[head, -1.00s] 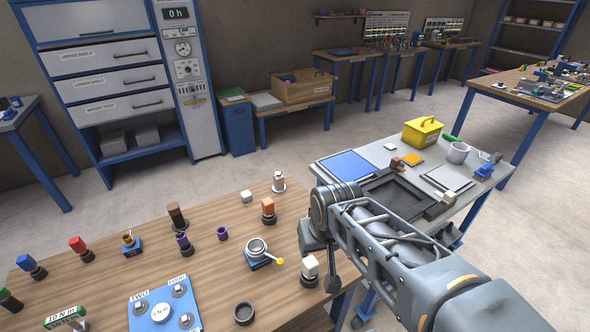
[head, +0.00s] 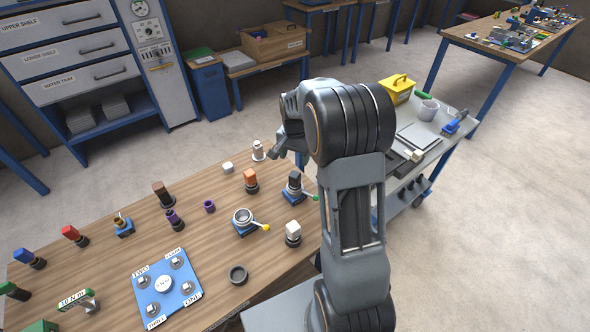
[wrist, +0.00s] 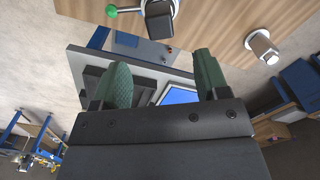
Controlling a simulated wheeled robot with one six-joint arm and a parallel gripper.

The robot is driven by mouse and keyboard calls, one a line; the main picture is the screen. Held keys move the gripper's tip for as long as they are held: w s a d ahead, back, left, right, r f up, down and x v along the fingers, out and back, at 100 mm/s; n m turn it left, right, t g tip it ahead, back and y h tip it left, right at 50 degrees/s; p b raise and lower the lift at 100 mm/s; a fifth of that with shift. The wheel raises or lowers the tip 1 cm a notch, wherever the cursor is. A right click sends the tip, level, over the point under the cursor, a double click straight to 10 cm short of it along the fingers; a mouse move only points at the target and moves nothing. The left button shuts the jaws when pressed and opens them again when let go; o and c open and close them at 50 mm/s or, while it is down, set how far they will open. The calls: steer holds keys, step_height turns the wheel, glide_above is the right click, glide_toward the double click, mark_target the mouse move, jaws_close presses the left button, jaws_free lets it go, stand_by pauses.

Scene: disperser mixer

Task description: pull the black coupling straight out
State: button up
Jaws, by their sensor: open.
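The black coupling (head: 295,180) stands upright in a blue clamp base (head: 291,194) with a green-knobbed lever (head: 315,198), near the right edge of the wooden table. In the wrist view the coupling (wrist: 159,20) shows at the top, beyond my fingertips, with the green knob (wrist: 111,9) to its left. My gripper (wrist: 163,75) is open, its two green pads apart with nothing between them. In the head view my gripper is mostly hidden by my arm; part of it shows above and behind the coupling, apart from it.
On the wooden table (head: 200,240), a yellow-knobbed ring clamp (head: 243,218), a white-topped piece (head: 292,230), an orange-topped piece (head: 251,178) and a whitish fitting (head: 258,149) stand around the coupling. A grey cart (head: 437,138) with a yellow box (head: 397,87) is to the right.

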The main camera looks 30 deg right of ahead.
mark_target(295, 174)
step_height(295, 174, down, 11)
steer(key=shift+p, duration=0.75)
steer(key=c, duration=1.1)
steer(key=shift+r, duration=0.25)
steer(key=shift+r+p, duration=1.75)
steer(key=shift+r, duration=1.05)
steer(key=shift+r+p, duration=1.15)
steer(key=shift+r, duration=0.85)
